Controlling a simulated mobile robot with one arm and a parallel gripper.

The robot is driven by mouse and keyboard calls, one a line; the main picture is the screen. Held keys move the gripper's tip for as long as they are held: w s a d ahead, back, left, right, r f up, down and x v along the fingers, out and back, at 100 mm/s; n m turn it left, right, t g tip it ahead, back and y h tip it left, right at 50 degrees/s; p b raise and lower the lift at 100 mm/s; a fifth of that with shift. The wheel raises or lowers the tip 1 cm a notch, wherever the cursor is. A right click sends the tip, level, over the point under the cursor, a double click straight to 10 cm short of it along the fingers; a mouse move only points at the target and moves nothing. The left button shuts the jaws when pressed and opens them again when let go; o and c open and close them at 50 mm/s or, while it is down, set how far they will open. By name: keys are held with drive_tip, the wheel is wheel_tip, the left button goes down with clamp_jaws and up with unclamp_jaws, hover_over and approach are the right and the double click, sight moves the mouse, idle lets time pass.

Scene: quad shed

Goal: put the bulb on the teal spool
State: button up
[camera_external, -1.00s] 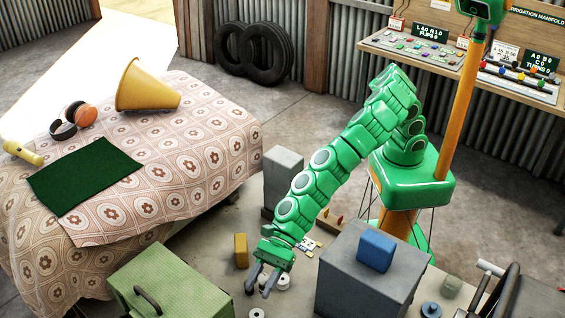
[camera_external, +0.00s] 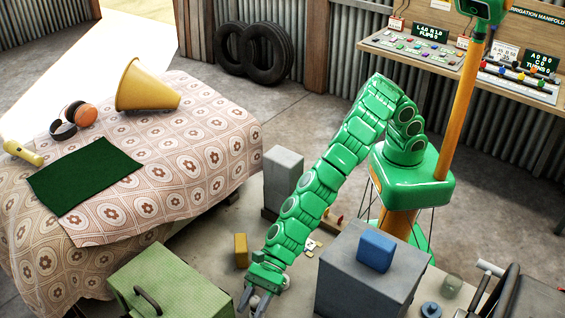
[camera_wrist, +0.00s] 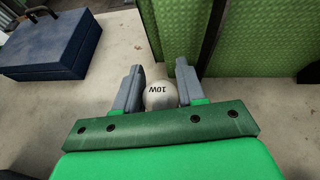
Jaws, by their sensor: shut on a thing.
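In the external view my gripper (camera_external: 252,302) points down, low beside the green box, and the bulb is hard to make out there. A small blue-teal round piece (camera_external: 431,310) at the lower right edge may be the teal spool; it stands well to the right of my gripper, beyond the grey block.
A green box with a handle (camera_external: 170,288) stands left of my gripper. A yellow block (camera_external: 241,250) is just behind. A big grey block (camera_external: 365,285) with a blue box (camera_external: 376,251) on top stands between my gripper and the round piece.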

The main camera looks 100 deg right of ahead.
drive_tip(key=shift+f, duration=0.55)
drive_tip(key=o, duration=1.1)
drive_tip(key=shift+f, duration=0.1)
drive_tip(key=shift+c, duration=0.2)
drive_tip(key=shift+s+d+r, duration=0.35)
drive_tip(key=shift+d+r, duration=0.05)
drive_tip(key=shift+r, duration=0.1)
drive_tip(key=shift+s+d+r, duration=0.15)
drive_tip(key=shift+s+d, duration=0.2)
drive_tip(key=shift+d, duration=0.2)
drive_tip(key=v, duration=0.9)
